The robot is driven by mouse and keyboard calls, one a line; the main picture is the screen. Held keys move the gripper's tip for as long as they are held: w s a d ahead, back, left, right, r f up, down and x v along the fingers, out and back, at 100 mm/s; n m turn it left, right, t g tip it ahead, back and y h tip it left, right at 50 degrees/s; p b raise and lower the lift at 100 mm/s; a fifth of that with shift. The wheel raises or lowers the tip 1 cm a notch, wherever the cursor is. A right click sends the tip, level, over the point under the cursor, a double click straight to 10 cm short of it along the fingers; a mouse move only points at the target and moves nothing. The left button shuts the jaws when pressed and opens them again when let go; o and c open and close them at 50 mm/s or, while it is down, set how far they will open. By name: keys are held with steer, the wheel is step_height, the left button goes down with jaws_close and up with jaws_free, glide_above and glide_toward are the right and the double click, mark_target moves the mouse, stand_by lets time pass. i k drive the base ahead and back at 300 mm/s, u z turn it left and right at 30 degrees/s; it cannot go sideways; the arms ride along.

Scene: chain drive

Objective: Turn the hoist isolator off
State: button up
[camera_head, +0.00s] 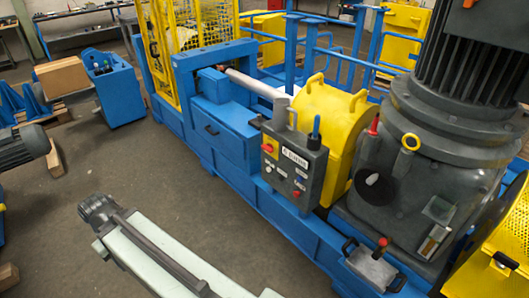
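A grey control box (294,168) stands on the front of the blue machine, near the middle of the view. It carries a red rotary switch on a yellow plate (268,148), a small red knob (296,194) and several labels too small to read. A blue-handled lever (316,128) stands up at its top right. A separate grey box with a red knob (382,243) sits lower right. I cannot tell which control is the hoist isolator, or the switch positions. My gripper is not clearly in view.
A yellow guard (327,105) and a large dark motor (440,140) stand behind the controls. A pale beam with a dark end (150,255) crosses the lower left, possibly mine. A blue cart (119,95) is at upper left. Grey floor (150,170) before the machine is clear.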

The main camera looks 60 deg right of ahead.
mark_target(269, 148)
steer(key=z, duration=0.05)
steer(key=i, duration=1)
steer(key=u, duration=0.05)
